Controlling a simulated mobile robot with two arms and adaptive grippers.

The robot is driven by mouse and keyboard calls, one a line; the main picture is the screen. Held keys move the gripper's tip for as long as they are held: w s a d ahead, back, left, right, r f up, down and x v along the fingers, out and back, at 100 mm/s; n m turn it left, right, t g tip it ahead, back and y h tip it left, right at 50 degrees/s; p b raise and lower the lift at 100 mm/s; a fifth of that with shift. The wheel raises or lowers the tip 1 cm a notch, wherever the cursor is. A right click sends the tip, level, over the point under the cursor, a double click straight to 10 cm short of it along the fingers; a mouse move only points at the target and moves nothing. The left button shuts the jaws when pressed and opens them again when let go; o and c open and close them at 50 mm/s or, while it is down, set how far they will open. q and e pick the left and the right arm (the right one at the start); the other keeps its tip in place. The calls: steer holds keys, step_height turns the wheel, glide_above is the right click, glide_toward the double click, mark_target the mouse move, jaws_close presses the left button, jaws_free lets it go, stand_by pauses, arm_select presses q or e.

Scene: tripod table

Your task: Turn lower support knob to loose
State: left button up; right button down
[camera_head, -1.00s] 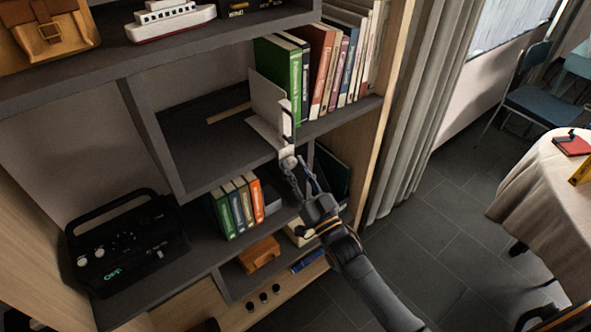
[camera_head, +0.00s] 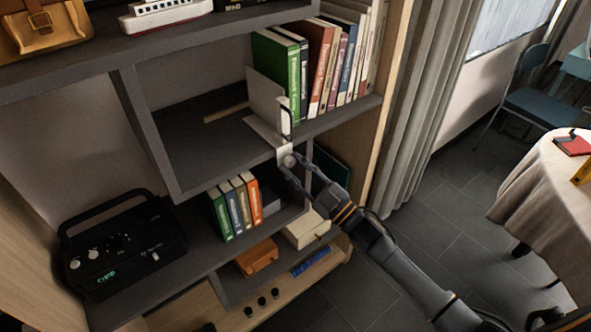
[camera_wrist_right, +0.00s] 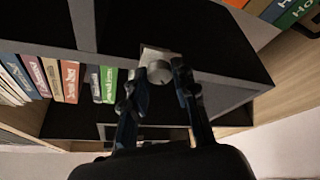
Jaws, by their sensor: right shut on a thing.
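A light, rounded knob (camera_head: 288,160) sits on the white support bracket (camera_head: 264,98) at the front edge of the middle shelf. In the right wrist view the grey knob (camera_wrist_right: 159,72) shows between my fingertips, its round face toward the camera. My right gripper (camera_head: 291,169) is at the knob, reaching up from the lower right, and is shut on it; it also shows in the right wrist view (camera_wrist_right: 157,79). The knob's turn position cannot be read. My left gripper is not in view.
Books (camera_head: 320,70) stand against the bracket's right side. Smaller books (camera_head: 235,208) and a black device (camera_head: 122,248) are on the shelf below. A grey curtain (camera_head: 425,110) hangs right of the bookcase. Open floor (camera_head: 430,215) lies beyond my arm.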

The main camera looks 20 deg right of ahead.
steer(key=n+g, duration=0.1)
steer(key=n, duration=0.1)
steer(key=n+g+y, duration=0.1)
steer(key=n, duration=0.2)
steer(key=shift+d+r, duration=0.1)
steer(key=shift+d, duration=0.05)
steer(key=n+g+p, duration=0.1)
steer(key=n, duration=0.2)
steer(key=shift+r+y, duration=0.15)
steer(key=shift+y, duration=0.15)
steer(key=n+g+p, duration=0.2)
steer(key=n, duration=0.2)
steer(key=shift+w+r+n, duration=0.1)
steer(key=shift+r+n, duration=0.05)
steer(key=shift+n, duration=0.15)
steer(key=shift+n+g+h+p, duration=0.4)
steer(key=shift+n+p, duration=0.15)
steer(key=shift+n, duration=0.55)
steer(key=c, duration=1.1)
jaws_free()
steer(key=shift+o, duration=0.2)
